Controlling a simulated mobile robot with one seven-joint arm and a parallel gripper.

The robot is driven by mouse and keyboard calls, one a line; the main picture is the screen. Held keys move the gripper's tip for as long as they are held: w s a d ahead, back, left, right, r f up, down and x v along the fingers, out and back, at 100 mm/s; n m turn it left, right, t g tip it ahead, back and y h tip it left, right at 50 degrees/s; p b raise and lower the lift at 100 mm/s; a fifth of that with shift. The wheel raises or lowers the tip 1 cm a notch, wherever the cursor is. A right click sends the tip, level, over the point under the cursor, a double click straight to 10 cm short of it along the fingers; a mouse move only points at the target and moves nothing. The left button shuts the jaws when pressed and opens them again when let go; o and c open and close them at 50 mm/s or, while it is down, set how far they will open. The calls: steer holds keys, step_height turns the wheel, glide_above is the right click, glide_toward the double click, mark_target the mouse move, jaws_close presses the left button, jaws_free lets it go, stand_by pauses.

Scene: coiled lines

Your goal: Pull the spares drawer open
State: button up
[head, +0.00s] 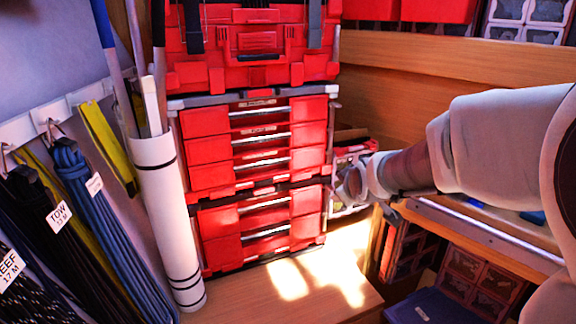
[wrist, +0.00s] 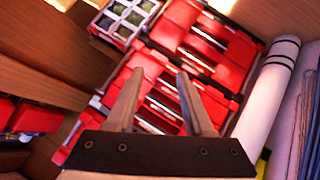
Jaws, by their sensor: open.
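A red drawer chest (head: 208,150) stands against the back, with several drawers, each crossed by a pale handle bar (head: 262,136). All its drawers look shut. I cannot read which drawer is the spares drawer. My gripper (head: 346,188) is at the chest's right side in the head view, partly lost against the clutter there. In the wrist view my gripper (wrist: 158,84) is open, with two splayed fingers and nothing between them. The chest's red drawers (wrist: 215,50) and their bars lie beyond the fingertips. I see no finger clearly touching a bar.
A white rolled tube (head: 165,220) stands just left of the chest. Coiled blue rope (head: 85,200) and other labelled lines hang on the left wall. A wooden shelf with a metal edge (head: 490,232) is at the right. The wooden surface (head: 290,290) before the chest is clear.

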steer(key=w+a+f+n+t+y+b, duration=0.15)
steer(key=w+a+f+n+b, duration=0.25)
steer(key=w+f, duration=0.7)
steer(key=n+t+y+b, duration=0.4)
steer(key=n+y+b, duration=0.2)
steer(key=n+b, duration=0.4)
glide_toward(267, 235)
steer(key=shift+n+h, duration=0.25)
steer(key=shift+n, duration=0.25)
steer(key=b+x, duration=0.3)
steer(key=x, duration=0.3)
steer(key=shift+s+a+b, duration=0.1)
steer(key=shift+a+b, duration=0.05)
steer(key=shift+b, duration=0.2)
steer(key=shift+b+x, duration=0.5)
steer(key=shift+x, duration=0.6)
steer(key=shift+r, duration=0.2)
steer(key=shift+c, duration=0.3)
jaws_close()
